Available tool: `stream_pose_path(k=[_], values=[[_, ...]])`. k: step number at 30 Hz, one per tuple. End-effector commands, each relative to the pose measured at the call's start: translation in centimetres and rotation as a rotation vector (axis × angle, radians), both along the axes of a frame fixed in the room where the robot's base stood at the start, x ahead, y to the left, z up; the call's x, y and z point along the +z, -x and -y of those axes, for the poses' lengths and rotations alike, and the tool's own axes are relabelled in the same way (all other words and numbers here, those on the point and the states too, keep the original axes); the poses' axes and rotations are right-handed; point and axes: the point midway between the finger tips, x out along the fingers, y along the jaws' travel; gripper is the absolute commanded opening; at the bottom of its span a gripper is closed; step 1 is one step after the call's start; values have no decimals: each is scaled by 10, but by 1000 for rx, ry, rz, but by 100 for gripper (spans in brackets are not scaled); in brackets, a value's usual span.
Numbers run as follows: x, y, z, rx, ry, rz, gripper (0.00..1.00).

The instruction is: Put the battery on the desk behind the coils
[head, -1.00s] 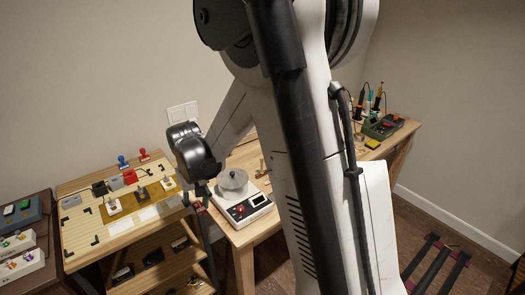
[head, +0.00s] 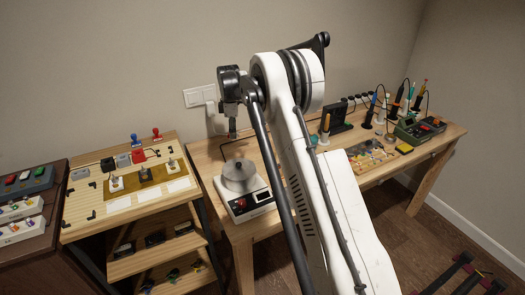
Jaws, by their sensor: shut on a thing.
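My gripper (head: 232,134) points down over the left back part of the wooden desk (head: 213,163), behind a white device with a round grey metal top (head: 240,178). It is small in the head view and its fingers look closed. The battery between them is too small to make out clearly. I cannot tell for sure which things are the coils. A tray with several small orange and metal parts (head: 372,157) lies on the desk to the right of my arm.
A wooden work board (head: 100,226) with small parts stands left of the desk, above shelves. A black thin curved thing lies near the gripper. Screwdrivers in holders and a green device (head: 412,130) stand at the desk's right. My arm hides the desk's middle.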

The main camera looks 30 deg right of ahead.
Motion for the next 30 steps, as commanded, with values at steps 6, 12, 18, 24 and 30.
stream_pose_path(k=[6,12,18,24,30], values=[[-11,-38,31,267,0,0,0],[-15,-48,43,378,0,0,0],[-30,-38,68,388,0,0,0],[-54,-20,104,388,0,0,0],[-75,-5,134,388,0,0,0]])
